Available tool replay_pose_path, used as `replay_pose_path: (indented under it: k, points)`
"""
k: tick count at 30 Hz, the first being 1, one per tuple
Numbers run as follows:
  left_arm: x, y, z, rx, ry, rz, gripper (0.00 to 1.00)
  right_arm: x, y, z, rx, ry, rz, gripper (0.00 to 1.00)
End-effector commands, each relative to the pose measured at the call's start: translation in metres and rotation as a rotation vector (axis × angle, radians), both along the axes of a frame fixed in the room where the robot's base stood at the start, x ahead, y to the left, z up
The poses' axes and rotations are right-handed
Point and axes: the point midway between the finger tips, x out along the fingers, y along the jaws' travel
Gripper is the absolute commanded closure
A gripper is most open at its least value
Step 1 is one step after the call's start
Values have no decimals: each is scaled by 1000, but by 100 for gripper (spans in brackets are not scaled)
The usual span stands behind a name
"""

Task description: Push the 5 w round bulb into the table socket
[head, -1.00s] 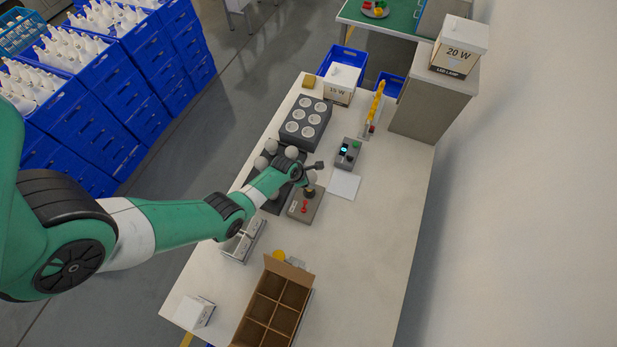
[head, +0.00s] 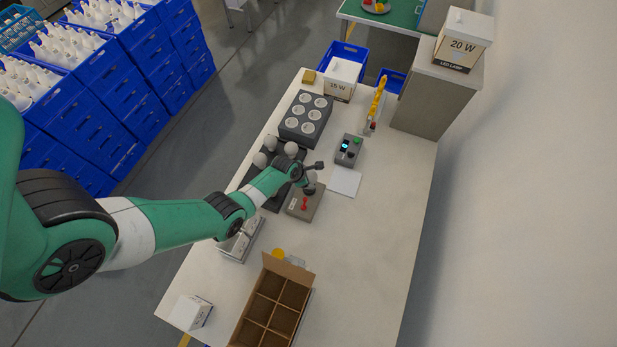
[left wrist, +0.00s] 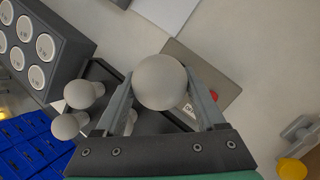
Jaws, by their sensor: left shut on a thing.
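My left gripper (left wrist: 163,105) is shut on a round white bulb (left wrist: 159,82), which also shows in the head view (head: 311,177). The bulb stands over the grey socket box (head: 305,207) with a red switch, which lies partly behind the bulb in the left wrist view (left wrist: 210,72). The socket itself is mostly hidden by the bulb and gripper, so I cannot tell how deep the bulb sits. My right gripper is not in view.
A dark tray (head: 262,187) beside the socket box holds several round bulbs. A dark block with round white discs (head: 306,118) stands behind it. A small device with a lit display (head: 349,149) and white paper (head: 344,182) lie right. An open divided carton (head: 270,310) stands in front.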

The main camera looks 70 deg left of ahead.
Motion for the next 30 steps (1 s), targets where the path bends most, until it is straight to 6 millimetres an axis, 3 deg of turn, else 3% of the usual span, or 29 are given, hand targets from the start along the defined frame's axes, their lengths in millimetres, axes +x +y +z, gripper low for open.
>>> replay_pose_path:
  k: [3, 4, 8, 15, 19, 26, 30]
  points:
    - [0, 0, -5, 0, 0, 0, 82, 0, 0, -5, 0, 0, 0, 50]
    - [0, 0, -4, 0, -1, 0, 25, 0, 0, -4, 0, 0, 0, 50]
    - [0, 0, -3, 0, -1, 0, 1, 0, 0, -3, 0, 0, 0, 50]
    - [0, 0, -2, 0, 0, 0, 0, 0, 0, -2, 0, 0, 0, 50]
    - [-4, -2, 8, 0, 0, 0, 0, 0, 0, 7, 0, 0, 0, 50]
    - [-23, -9, 54, 1, -1, 1, 0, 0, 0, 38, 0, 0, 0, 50]
    - [-34, -15, 85, 0, 1, 1, 0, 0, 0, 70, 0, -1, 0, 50]
